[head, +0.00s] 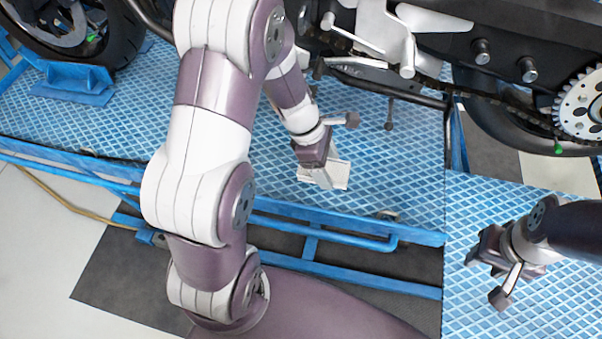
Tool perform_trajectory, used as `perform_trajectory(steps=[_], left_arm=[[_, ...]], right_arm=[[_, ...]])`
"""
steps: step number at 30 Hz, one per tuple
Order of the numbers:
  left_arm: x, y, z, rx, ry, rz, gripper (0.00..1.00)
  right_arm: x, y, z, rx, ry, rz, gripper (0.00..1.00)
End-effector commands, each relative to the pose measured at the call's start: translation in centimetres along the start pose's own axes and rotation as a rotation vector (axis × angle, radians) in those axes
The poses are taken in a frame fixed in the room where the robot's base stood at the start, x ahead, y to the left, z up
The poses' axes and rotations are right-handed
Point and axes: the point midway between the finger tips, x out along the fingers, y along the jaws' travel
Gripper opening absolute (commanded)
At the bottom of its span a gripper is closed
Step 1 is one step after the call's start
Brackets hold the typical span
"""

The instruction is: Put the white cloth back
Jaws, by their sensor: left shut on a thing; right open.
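The white cloth (337,174) is a small pale piece at the blue lift platform (408,192), below the motorcycle. My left gripper (319,172) reaches down over it and is shut on it; the fingers hide part of the cloth. I cannot tell whether the cloth touches the platform or is held just above it. My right gripper (476,255) is at the right, over the blue platform section there, open and empty.
The motorcycle stands along the top, with a rear sprocket (583,106) and chain at right and a front tyre (118,40) at left. Its stand leg and pegs hang close to my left arm. A blue rail (340,240) edges the platform. Bare platform lies right of the cloth.

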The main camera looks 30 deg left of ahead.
Motion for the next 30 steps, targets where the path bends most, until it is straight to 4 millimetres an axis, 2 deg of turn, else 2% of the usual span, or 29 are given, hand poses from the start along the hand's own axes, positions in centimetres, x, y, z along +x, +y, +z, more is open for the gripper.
perform_trajectory(steps=[1, 3, 6, 9, 11, 18, 29, 30], left_arm=[[0.6, 0.3, -1.9, -0.01, 0.0, -0.001, 0.43], [0.9, 0.6, -4.1, -0.008, 0.0, -0.001, 0.43], [1.1, 1.0, -6.4, -0.004, -0.001, -0.001, 0.43], [1.2, 1.2, -7.6, 0.001, 0.0, -0.002, 0.43], [1.6, 1.2, -8.0, 0.003, 0.0, -0.003, 0.43], [5.1, 1.2, -9.4, 0.003, 0.001, -0.003, 0.43], [5.4, 1.2, -9.5, 0.005, 0.001, -0.002, 0.43], [5.3, 1.2, -9.5, 0.005, 0.001, -0.002, 0.81]], right_arm=[[0.6, 0.0, 0.1, 0.0, 0.0, 0.0, 0.43], [0.8, 0.0, 0.1, 0.0, 0.0, 0.0, 0.43], [1.0, 0.0, 0.1, 0.0, 0.0, 0.0, 0.43], [1.1, 0.0, 0.1, 0.0, 0.0, 0.0, 0.43], [1.2, 0.0, 0.1, 0.0, 0.0, 0.0, 0.43], [2.5, 0.0, 0.3, 0.0, 0.0, 0.0, 0.43], [2.7, 0.0, 0.3, 0.0, 0.0, 0.0, 0.43], [2.6, 0.0, 0.3, 0.0, 0.0, 0.0, 0.43]])
